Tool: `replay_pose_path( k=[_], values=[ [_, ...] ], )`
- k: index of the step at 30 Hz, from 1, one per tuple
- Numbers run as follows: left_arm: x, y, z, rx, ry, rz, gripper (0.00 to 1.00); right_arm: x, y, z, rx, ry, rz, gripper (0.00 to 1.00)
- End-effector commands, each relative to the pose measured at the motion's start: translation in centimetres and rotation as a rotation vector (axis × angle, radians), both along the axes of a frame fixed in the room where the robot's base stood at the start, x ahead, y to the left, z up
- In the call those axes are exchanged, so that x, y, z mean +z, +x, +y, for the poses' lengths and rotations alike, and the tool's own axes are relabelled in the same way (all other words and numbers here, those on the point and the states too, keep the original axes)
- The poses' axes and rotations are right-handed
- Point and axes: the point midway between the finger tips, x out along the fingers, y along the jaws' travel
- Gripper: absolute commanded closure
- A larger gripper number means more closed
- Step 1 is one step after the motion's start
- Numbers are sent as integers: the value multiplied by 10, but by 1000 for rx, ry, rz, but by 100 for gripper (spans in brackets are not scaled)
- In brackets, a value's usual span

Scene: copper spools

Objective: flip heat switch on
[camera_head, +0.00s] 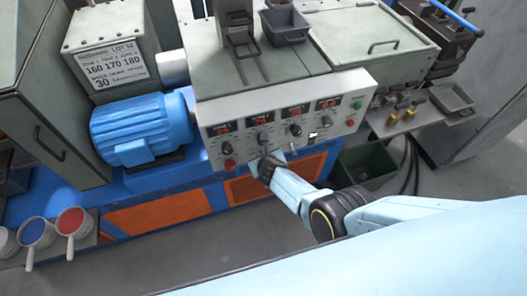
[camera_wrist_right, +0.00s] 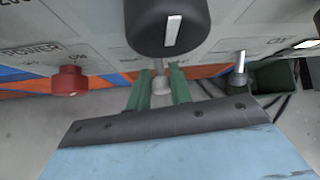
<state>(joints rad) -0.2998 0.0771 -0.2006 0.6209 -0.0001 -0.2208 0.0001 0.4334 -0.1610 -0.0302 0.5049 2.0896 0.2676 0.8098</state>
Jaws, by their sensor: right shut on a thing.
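The control panel (camera_head: 285,117) on the machine's front has red displays, dark knobs and small switches; its labels are too small to read in the head view. My right gripper (camera_head: 261,160) is at the panel's lower edge. In the right wrist view its green fingers (camera_wrist_right: 161,90) are closed around a small silver switch lever (camera_wrist_right: 161,86), just below a large black knob (camera_wrist_right: 168,22). The label of this switch is hidden. Another silver toggle lever (camera_wrist_right: 240,62) stands to the right, apart from the fingers. My left gripper is not in view.
A red knob (camera_wrist_right: 69,81) near the label "POWER" is left of the fingers. A blue motor (camera_head: 140,130) stands left of the panel. A dark green bin (camera_head: 365,166) is on the floor to the right.

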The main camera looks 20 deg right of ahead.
Motion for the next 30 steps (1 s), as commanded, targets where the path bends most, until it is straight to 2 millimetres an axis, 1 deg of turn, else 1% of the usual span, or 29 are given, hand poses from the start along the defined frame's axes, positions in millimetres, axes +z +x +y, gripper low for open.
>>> replay_pose_path(
  k=[1, 6, 16, 30],
  values=[
    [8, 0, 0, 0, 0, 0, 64, 7, 4, -3, -4, -4, 22, 100],
    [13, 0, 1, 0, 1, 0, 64, 7, 6, -4, -5, -8, 103, 100],
    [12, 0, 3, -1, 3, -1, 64, 9, 7, -5, -6, -12, 198, 100],
    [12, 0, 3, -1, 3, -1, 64, 10, 7, -3, -2, -11, 219, 100]
  ],
)
